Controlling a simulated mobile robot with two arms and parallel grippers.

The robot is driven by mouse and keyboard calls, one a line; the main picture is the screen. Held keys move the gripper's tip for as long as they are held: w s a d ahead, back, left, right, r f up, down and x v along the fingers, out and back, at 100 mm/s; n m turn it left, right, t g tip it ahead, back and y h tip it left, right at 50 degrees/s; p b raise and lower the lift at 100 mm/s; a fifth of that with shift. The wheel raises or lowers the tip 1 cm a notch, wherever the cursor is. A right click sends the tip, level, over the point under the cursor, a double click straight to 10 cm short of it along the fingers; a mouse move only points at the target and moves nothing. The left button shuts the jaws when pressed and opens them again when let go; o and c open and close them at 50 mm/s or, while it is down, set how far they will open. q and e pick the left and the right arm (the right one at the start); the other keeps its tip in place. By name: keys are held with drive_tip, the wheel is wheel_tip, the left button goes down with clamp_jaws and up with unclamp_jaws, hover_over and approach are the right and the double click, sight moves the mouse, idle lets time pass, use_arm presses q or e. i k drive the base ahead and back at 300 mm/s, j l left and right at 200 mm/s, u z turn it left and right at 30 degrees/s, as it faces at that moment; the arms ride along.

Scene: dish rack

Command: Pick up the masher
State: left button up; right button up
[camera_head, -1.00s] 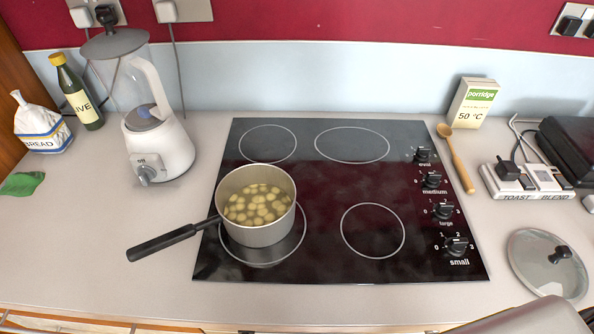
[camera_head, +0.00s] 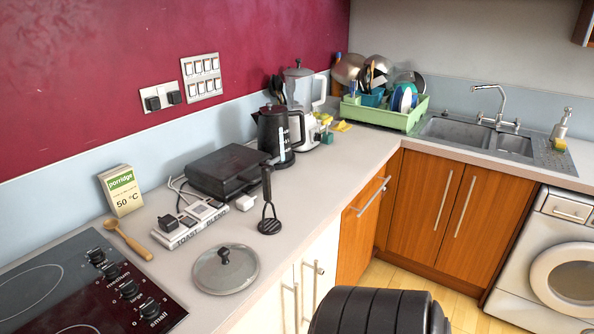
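The black masher (camera_head: 268,205) stands upright on the worktop, its round mashing head down and its handle pointing up. It is just right of the glass lid and in front of the black toaster-like appliance. A dark ribbed part of my own arm shows at the bottom edge. Neither gripper's fingers are in view.
The glass lid (camera_head: 225,268) lies left of the masher. A green dish rack (camera_head: 385,112) and sink (camera_head: 460,132) are further back. The worktop's front edge is close to the masher.

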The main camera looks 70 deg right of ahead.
sight(269, 226)
drive_tip(key=z, duration=1.9)
drive_tip(key=l, duration=0.1)
